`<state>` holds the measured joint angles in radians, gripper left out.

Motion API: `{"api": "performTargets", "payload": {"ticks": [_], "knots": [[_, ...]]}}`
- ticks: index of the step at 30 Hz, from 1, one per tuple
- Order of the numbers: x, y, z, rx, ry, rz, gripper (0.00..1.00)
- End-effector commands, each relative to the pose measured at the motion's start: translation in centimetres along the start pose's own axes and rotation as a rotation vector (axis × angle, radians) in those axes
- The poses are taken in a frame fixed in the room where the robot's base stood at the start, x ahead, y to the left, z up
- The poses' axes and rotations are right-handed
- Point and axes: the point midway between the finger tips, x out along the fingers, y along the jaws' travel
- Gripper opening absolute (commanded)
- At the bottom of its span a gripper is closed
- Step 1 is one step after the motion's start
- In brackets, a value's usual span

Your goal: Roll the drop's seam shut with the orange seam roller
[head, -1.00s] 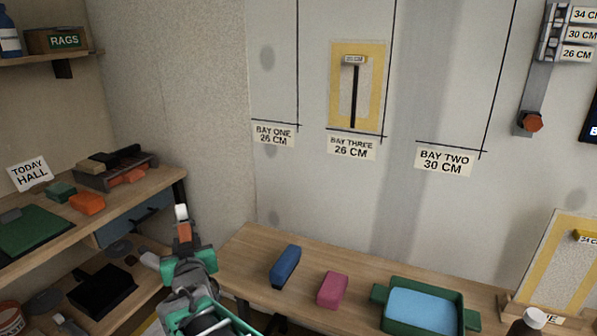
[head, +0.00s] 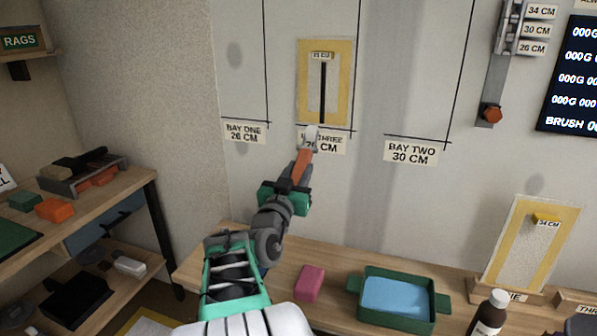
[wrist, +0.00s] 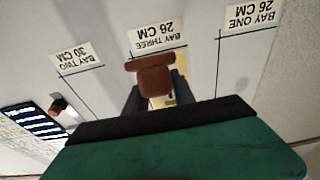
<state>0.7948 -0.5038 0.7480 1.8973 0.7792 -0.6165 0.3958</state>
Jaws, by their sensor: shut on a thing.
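The drop (head: 309,95) hangs on the wall in bay three, with a yellow border and a pale middle. A dark vertical seam line (head: 323,95) runs down it below a small tag. My gripper (head: 291,189) is shut on the orange seam roller (head: 302,166), which points up toward the wall. Its pale head is just below the drop's lower edge, over the BAY THREE label (head: 330,146); I cannot tell whether it touches the wall. In the wrist view the roller (wrist: 155,80) shows reddish brown between the fingers, with part of the drop behind it.
The bench (head: 210,258) below holds a pink block (head: 309,283), a green tray (head: 443,303) with a blue inside and a dark bottle (head: 489,315). A framed sample panel (head: 525,250) leans at right. A shelf unit (head: 135,187) stands at left. The wall around bay three is clear.

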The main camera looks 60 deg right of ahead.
Motion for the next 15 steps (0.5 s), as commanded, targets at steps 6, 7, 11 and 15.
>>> {"api": "performTargets", "payload": {"ticks": [6,7,11,15], "knots": [[0.1,0.0,0.2,0.000,0.004,0.001,0.00],[0.5,0.0,0.2,-0.001,0.003,0.001,0.00],[2.5,0.0,0.6,-0.001,0.001,0.002,0.00],[4.4,0.0,0.9,0.000,0.002,0.001,0.00]]}}
